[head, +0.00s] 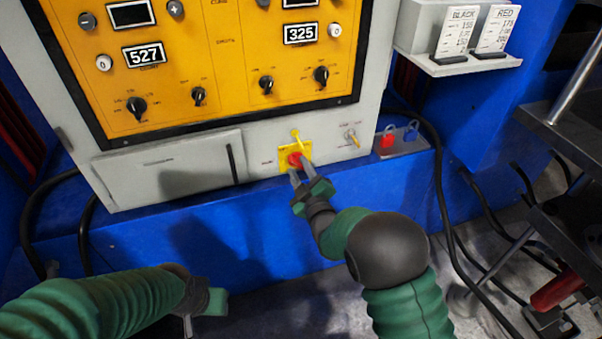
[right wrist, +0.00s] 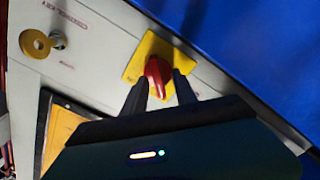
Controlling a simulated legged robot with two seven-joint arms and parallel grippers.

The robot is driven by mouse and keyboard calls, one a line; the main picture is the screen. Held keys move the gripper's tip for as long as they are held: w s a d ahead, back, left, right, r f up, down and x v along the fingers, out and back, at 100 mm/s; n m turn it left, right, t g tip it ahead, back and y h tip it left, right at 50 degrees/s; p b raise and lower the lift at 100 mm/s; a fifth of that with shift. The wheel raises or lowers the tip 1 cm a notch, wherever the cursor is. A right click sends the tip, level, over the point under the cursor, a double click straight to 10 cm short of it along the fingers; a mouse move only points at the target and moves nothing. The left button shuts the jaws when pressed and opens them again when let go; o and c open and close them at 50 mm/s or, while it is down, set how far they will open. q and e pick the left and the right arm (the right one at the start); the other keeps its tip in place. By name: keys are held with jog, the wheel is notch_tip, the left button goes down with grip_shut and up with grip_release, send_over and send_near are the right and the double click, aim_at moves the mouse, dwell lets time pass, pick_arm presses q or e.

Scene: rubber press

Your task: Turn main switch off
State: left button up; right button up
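The main switch is a red knob (head: 294,159) on a yellow plate (head: 306,149), low on the front of the grey cabinet. My right gripper (head: 300,178) is at the switch, its two fingers pointing at the knob. In the right wrist view the red knob (right wrist: 155,73) lies between the spread fingertips (right wrist: 162,85), on its yellow plate (right wrist: 133,68). A gap shows beside the right-hand finger, so the gripper looks open around the knob; contact with the left-hand finger is unclear. My left gripper (head: 207,302) is low at left, away from the cabinet, its fingers hard to make out.
The orange panel (head: 222,95) above carries dials and displays reading 527 and 325. A key switch (head: 351,137) sits right of the main switch. Black cables and a dark rack (head: 570,150) stand at right.

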jog(key=p+v, duration=0.4)
jog(key=v, duration=1.2)
jog(key=shift+s, duration=0.4)
jog(key=shift+d, duration=0.1)
jog(key=s+d+f+m+g+h, duration=0.2)
jog(key=d+f+m+g+h, duration=0.25)
jog(key=d+m+g, duration=0.35)
jog(key=s+d+m+g+h, duration=0.1)
jog(key=s+d+m+g, duration=0.15)
jog(key=s, duration=0.55)
jog(key=s+d+m+g, duration=0.2)
jog(key=s+d+g, duration=0.2)
jog(key=s, duration=0.3)
jog(key=w+p+v, duration=0.3)
jog(key=p+v, duration=1.1)
jog(key=p, duration=0.1)
jog(key=w+r+p+v, duration=0.1)
jog(key=w+p+v, duration=0.2)
jog(key=p+v, duration=1.1)
jog(key=shift+r+p, duration=0.45)
jog(key=shift+p, duration=0.05)
